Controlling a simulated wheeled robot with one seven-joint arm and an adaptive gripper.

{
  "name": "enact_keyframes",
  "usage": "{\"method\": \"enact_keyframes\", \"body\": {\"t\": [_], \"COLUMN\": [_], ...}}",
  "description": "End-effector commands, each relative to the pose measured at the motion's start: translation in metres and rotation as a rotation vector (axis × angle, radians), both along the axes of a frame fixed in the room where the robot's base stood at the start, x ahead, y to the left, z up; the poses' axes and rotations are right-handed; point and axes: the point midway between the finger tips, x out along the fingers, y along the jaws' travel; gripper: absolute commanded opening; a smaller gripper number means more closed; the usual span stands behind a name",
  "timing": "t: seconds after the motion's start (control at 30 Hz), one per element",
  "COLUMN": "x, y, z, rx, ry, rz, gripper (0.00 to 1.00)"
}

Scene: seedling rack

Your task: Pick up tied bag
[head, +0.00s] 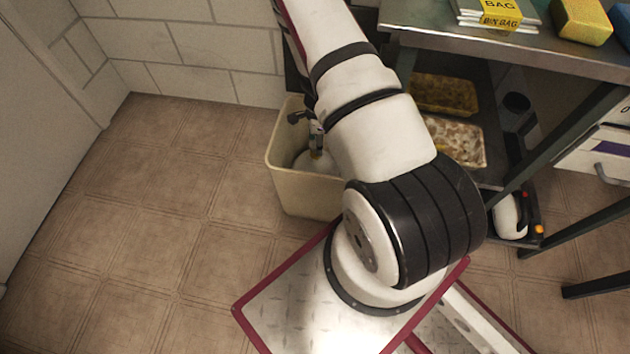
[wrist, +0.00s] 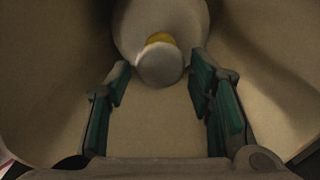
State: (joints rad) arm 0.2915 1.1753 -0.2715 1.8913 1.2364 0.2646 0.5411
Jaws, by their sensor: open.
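The tied bag (wrist: 160,62) is white or pale grey, with a yellow tie below a rounded knot. It sits inside a cream bin; in the wrist view it is at the top centre, with its knot between and slightly beyond my fingertips. My gripper (wrist: 158,82) is open, its green-padded fingers on either side of the knot and apart from it. In the head view the bag (head: 318,163) shows in part inside the bin (head: 304,197), and my gripper (head: 309,122) reaches down into the bin. My arm hides the bin's right part.
A metal table (head: 440,35) stands at the right, with bin-bag packs (head: 497,14) and a yellow sponge (head: 582,20) on top. Trays (head: 445,95) sit on the shelf below. A block wall is behind the bin. The tiled floor to the left is clear.

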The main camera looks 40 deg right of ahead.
Motion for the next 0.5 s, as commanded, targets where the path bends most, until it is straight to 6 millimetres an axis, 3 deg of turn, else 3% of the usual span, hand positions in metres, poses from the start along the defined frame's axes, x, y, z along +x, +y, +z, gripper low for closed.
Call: {"method": "enact_keyframes", "body": {"t": [0.27,0.5], "x": [0.001,0.004], "y": [0.002,0.006], "z": [-0.016,-0.049], "rx": [0.001,0.001], "ry": [0.001,0.001], "rz": [0.003,0.001], "gripper": [0.48,0.48]}}
